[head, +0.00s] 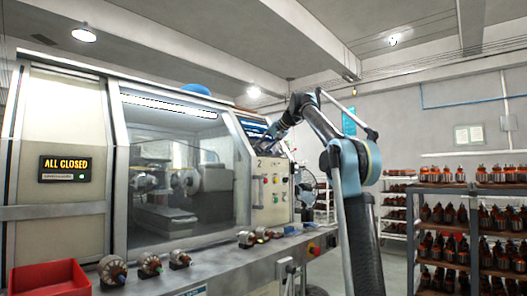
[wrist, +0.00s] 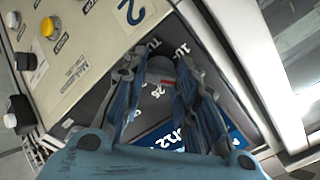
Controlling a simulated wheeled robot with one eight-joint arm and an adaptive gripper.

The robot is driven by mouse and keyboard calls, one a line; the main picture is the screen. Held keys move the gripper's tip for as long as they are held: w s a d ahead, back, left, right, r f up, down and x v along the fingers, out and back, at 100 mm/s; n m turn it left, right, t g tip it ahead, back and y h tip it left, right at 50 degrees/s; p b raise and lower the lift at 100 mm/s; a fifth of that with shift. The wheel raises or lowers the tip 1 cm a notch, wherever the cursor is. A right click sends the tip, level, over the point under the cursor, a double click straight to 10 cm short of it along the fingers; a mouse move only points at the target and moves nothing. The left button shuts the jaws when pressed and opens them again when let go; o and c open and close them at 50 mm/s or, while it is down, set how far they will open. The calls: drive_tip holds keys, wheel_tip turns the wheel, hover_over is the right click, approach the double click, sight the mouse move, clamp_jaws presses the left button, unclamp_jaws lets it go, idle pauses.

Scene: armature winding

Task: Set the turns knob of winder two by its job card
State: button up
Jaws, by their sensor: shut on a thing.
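The turns knob (wrist: 160,68) is a dark round knob in the wrist view, on a dark plate with the numbers 10 and 25 and part of a word beginning "TU". A short red mark shows by it. My gripper (wrist: 158,80) has its two blue fingers on either side of the knob, shut on it. The fingers hide part of the scale. A blue card (wrist: 165,137) with white print lies below the knob, mostly covered and not readable in full. In the head view my gripper (head: 275,131) is at the upper part of winder two's panel (head: 268,190), marked 2.
The panel carries a yellow button (wrist: 48,27), white buttons and a black knob (wrist: 20,115). The winder's window (head: 178,175) is beside it. A sign (head: 65,169) reads ALL CLOSED. Several armatures (head: 150,264) and a red bin (head: 48,278) are on the front ledge.

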drive_tip(key=m, duration=0.7)
drive_tip(key=shift+d, duration=0.1)
idle(0.5)
drive_tip(key=shift+f, duration=0.1)
drive_tip(key=o, duration=1.1)
drive_tip(key=shift+c, duration=0.2)
drive_tip(key=v, duration=1.2)
drive_tip(key=shift+w, duration=0.1)
